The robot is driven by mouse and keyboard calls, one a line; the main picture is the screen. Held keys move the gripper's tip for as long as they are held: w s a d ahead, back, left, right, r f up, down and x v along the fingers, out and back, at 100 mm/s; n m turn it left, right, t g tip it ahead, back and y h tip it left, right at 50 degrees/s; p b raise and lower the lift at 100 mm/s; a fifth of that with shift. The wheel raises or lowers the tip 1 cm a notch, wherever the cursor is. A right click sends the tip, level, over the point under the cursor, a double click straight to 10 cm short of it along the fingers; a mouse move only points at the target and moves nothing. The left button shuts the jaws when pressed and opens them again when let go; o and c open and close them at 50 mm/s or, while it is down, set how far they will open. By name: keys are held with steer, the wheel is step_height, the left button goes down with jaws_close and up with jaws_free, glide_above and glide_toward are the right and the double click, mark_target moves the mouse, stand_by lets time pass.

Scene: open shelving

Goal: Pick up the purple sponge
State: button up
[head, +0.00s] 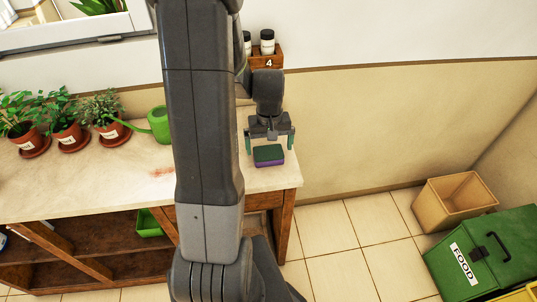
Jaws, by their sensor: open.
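The purple sponge (268,155) has a dark green top and a purple lower side. It lies on the right end of the pale countertop (275,181). My gripper (269,142) points down above the sponge, with its two fingers apart on either side, toward the sponge's back edge. The fingers look open and empty. I cannot tell whether the fingertips touch the sponge or how high they are above the counter.
Potted plants (70,135) and a green watering can (158,123) stand on the counter's left. A wooden rack (266,58) with jars is on the wall behind my gripper. A tan bin (455,199) and green FOOD box (487,252) stand on the floor right.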

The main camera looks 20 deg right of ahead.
mark_target(268, 152)
steer(key=shift+w+a+f, duration=0.1)
steer(key=shift+w+f, duration=0.05)
steer(key=shift+f, duration=1.65)
steer(key=c, duration=1)
steer(key=shift+o, duration=0.2)
step_height(268, 152, up, 10)
steer(key=shift+r, duration=0.1)
steer(key=shift+o, duration=1)
steer(key=shift+c, duration=0.4)
